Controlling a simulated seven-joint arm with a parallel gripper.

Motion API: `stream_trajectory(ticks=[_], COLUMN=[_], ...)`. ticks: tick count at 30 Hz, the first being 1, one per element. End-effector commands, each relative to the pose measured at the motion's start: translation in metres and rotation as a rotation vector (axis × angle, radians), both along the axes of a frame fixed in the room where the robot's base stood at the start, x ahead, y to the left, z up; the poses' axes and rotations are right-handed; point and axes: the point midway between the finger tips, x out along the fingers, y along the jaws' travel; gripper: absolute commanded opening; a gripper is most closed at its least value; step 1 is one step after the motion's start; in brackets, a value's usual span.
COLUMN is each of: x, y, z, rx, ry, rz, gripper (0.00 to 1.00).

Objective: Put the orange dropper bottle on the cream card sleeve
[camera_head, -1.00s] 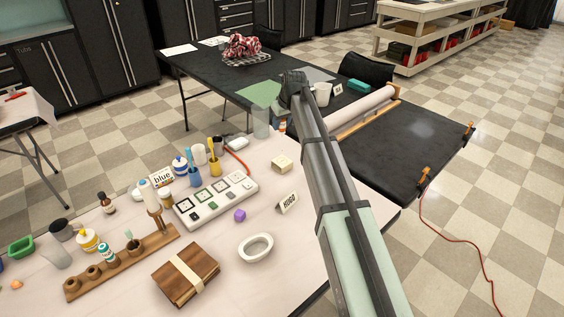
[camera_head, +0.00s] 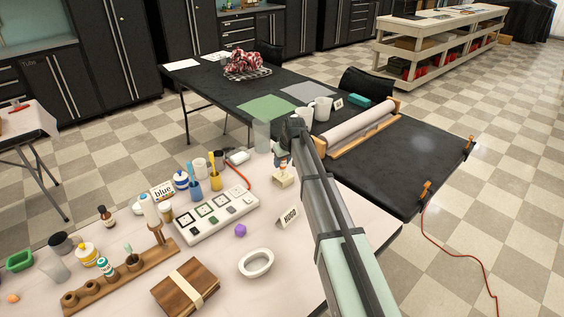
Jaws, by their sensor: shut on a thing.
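My gripper (camera_head: 283,152) points down over the far right part of the pale table. It is shut on a small orange bottle (camera_head: 283,163), which I take to be the orange dropper bottle; the gripper partly hides it. A small cream block-like piece (camera_head: 284,180), which looks like the cream card sleeve, lies on the table right under the bottle. The bottle's lower end overlaps the sleeve in the picture. I cannot tell whether they touch.
A clear cylinder (camera_head: 262,136) stands just behind left of my gripper. A HUGO sign (camera_head: 288,217), a purple piece (camera_head: 240,230) and a white oval dish (camera_head: 256,263) are nearer. A white panel (camera_head: 217,216) with dark squares lies left. A black table (camera_head: 350,180) is behind.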

Motion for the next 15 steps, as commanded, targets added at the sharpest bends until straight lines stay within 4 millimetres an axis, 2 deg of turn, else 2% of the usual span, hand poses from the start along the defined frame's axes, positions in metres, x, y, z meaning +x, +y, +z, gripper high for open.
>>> stream_trajectory(ticks=[13, 14, 15], x=[0.0, 0.0, 0.0], y=[0.0, 0.0, 0.0], z=[-0.006, -0.0055, -0.0054], rx=[0.0, 0.0, 0.0], ry=[0.0, 0.0, 0.0], rz=[0.0, 0.0, 0.0], gripper=[0.05, 0.36, 0.4])
